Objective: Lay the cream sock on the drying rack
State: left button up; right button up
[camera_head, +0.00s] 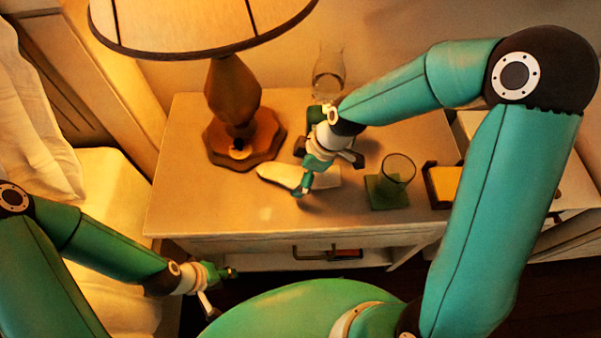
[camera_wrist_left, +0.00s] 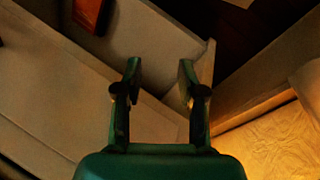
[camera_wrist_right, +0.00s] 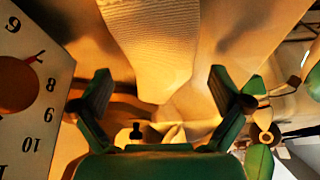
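The cream sock (camera_head: 279,174) lies on the nightstand top, in front of the lamp, partly hidden by my right gripper (camera_head: 308,180). In the right wrist view the ribbed sock (camera_wrist_right: 155,45) comes in from the top and narrows between the spread fingers (camera_wrist_right: 160,85). Those fingers are apart, with gaps visible beside the sock. My left gripper (camera_head: 218,288) is low in front of the nightstand. Its fingers (camera_wrist_left: 159,75) are open and empty in the left wrist view. I cannot make out a drying rack in any view.
A drawer with a handle is below. A numbered white panel (camera_wrist_right: 30,95) is close to my right gripper.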

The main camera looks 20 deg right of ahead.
jog(key=c, duration=0.9)
jog(key=shift+r, duration=0.1)
